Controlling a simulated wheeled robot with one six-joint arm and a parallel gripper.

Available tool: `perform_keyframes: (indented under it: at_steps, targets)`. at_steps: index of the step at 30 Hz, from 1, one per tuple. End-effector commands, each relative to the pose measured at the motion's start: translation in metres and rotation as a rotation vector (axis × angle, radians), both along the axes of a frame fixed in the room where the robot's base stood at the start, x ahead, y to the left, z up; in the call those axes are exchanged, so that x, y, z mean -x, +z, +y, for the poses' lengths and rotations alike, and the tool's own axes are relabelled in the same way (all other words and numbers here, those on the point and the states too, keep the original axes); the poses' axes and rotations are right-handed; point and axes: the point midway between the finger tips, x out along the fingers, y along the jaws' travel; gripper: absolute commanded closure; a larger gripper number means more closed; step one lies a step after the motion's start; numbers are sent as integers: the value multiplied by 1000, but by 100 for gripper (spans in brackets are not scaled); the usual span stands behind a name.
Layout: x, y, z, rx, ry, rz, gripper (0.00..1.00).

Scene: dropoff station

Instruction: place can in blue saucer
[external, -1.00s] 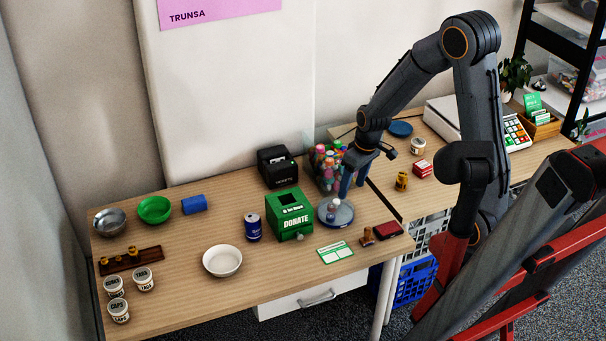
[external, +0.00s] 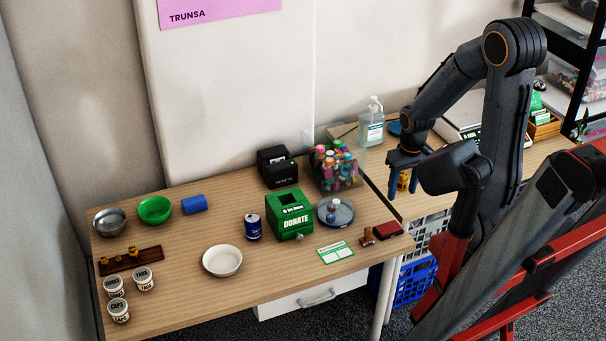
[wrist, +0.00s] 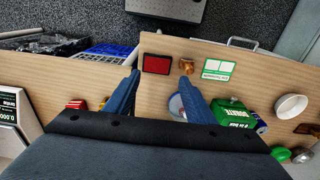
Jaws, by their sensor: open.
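A blue can (external: 253,227) stands upright on the table, left of the green donation box; in the wrist view the can (wrist: 262,123) is partly behind that box. A blue saucer (external: 347,219) lies right of the box, with a small pale object (external: 334,209) on it, too small to identify surely. In the wrist view the saucer (wrist: 175,107) is largely hidden by a finger. My gripper (external: 404,184) is open and empty, above the right part of the tables, right of the saucer. Its fingers (wrist: 159,76) are spread with nothing between them. Another blue dish (external: 394,128) lies behind my gripper, partly hidden.
The green donation box (external: 289,215) stands between can and saucer. A jar of colourful items (external: 336,168) and a sanitizer bottle (external: 371,130) stand behind. A white bowl (external: 222,260), a stamp (external: 367,237) and a red pad (external: 388,230) are near the front edge.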

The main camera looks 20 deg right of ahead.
Motion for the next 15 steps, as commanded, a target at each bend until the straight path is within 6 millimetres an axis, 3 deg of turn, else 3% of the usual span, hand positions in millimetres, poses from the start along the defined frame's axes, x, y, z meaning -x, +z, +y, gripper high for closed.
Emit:
perform_keyframes:
  at_steps: [6, 15]
  targets:
    - [0, 34, 1, 9, 22, 1, 50]
    - [-4, -3, 8, 218, 480, 95, 50]
